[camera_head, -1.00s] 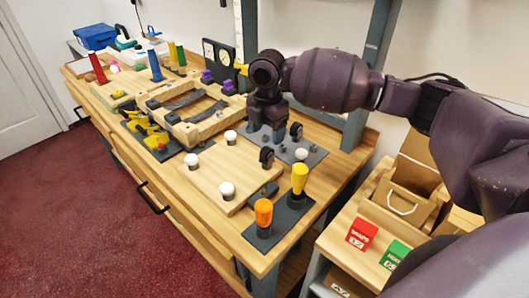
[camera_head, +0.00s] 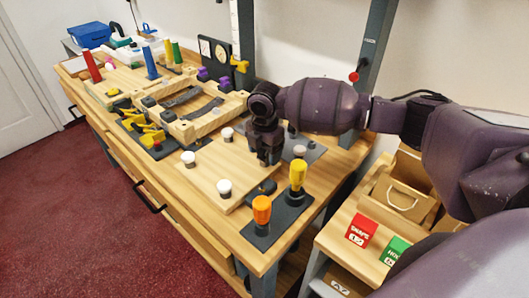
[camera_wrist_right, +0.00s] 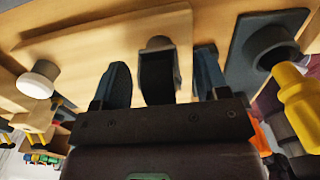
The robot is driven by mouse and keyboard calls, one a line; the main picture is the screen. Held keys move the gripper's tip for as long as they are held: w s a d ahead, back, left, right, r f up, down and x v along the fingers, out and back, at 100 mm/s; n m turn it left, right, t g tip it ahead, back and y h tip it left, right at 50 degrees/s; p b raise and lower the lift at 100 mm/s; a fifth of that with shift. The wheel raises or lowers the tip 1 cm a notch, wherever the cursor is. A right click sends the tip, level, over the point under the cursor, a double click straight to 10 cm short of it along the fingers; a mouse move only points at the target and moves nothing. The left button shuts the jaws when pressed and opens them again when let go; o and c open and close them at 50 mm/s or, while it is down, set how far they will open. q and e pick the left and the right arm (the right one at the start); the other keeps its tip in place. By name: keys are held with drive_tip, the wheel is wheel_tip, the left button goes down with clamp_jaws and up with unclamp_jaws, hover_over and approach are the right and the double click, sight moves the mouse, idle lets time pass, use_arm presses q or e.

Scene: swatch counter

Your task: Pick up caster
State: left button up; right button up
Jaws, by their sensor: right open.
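My right gripper (camera_head: 269,160) is low over the right part of the light wooden board (camera_head: 205,180). In the right wrist view its two fingers (camera_wrist_right: 160,82) are apart, one on each side of a dark caster wheel (camera_wrist_right: 157,78). In the head view the gripper hides most or all of this caster. My left gripper is not in view.
White-capped posts (camera_head: 224,187) stand on the board. Yellow (camera_head: 297,174) and orange-handled (camera_head: 261,210) tools stand on a dark plate at the front right. A wooden frame (camera_head: 195,118) lies behind left. A grey plate with a white-topped part (camera_head: 300,151) is close right of the gripper.

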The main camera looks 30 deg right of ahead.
drive_tip(key=shift+c, duration=0.3)
drive_tip(key=c, duration=1.1)
use_arm(q)
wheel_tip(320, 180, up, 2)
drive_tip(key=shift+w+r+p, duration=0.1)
drive_tip(key=shift+p, duration=0.8)
use_arm(e)
wheel_tip(320, 180, up, 20)
drive_tip(key=shift+r, duration=0.1)
drive_tip(key=o, duration=0.4)
drive_tip(key=shift+c, duration=0.2)
drive_tip(key=c, duration=0.3)
